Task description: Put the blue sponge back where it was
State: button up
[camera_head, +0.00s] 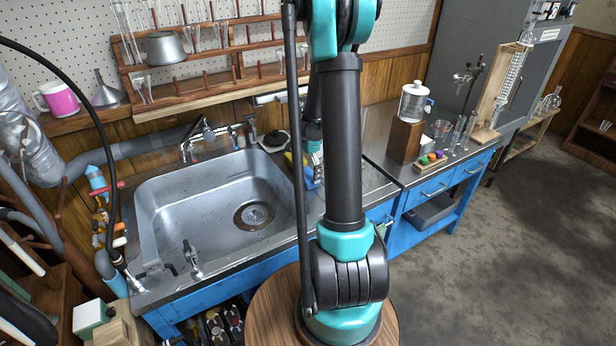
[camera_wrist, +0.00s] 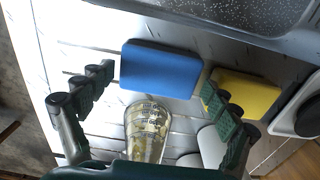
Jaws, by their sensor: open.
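The blue sponge (camera_wrist: 160,70) is on the ribbed metal drainboard (camera_wrist: 80,58) in the wrist view, close to the sink's edge. My gripper (camera_wrist: 158,84) is open above it, one finger towards each end of the sponge, with nothing held. I cannot tell how much height is left between fingertips and sponge. A yellow sponge (camera_wrist: 248,93) lies just right of it, beside my right finger. In the head view, part of the blue sponge (camera_head: 311,179) shows right of the sink, with my arm hiding much of that area.
A clear glass vessel (camera_wrist: 147,130) stands just below the blue sponge in the wrist view. The sink (camera_head: 215,205) is empty. A round dark-topped item (camera_head: 274,138) is behind the sponges. Glassware and a wooden block (camera_head: 404,140) stand on the bench to the right.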

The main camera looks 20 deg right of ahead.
aim_at(308, 174)
notch_tip(308, 174, up, 9)
jog(key=s+a+f+n+t, duration=0.1)
jog(key=s+a+n+t, duration=0.1)
jog(key=s+a+n, duration=0.3)
jog(key=s+a+f+n+t, duration=0.2)
jog(key=s+a+n, duration=0.3)
jog(key=s+n, duration=0.5)
jog(key=shift+s+a+n, duration=0.3)
jog(key=shift+s+n, duration=0.1)
jog(key=shift+s, duration=3.45)
